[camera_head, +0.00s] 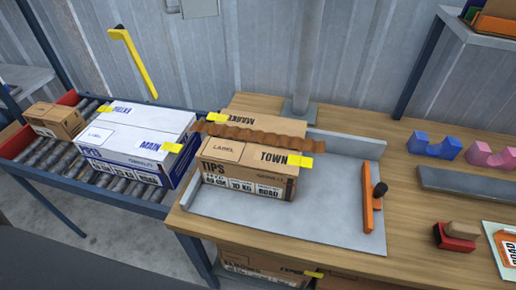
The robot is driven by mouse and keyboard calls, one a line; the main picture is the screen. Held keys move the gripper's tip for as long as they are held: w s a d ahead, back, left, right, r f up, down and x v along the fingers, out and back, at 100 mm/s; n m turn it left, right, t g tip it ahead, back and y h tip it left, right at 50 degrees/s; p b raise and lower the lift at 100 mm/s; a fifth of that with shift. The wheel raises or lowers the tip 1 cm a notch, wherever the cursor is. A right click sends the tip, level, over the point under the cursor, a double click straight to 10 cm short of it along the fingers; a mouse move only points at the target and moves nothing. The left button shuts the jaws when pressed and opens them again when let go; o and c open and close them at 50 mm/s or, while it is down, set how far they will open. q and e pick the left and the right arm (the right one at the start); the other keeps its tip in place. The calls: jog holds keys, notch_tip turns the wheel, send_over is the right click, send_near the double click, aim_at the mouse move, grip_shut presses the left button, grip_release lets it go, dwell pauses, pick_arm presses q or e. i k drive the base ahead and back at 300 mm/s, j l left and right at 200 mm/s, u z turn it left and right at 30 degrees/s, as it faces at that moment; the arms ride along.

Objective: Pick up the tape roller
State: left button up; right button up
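No tool here is plainly labelled as the tape roller. The likeliest match is an orange bar-shaped tool (367,204) with a black knob (380,189) at its right side. It lies at the right end of the grey metal tray (328,190) on the wooden bench, to the right of the TOWN carton (240,177). Neither of my grippers is in view, so nothing shows in their hold.
A brown wavy strip (245,133) crosses the TOWN carton. A white MAIN carton (133,138) sits on the roller conveyor at left. Right of the tray are blue (435,150) and pink (489,158) cradles, a dark grey bar (465,184) and a red block (454,242).

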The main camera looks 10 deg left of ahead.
aim_at(454, 235)
jog(key=z, duration=1.45)
jog(key=k+z, duration=0.2)
jog(key=z, duration=0.65)
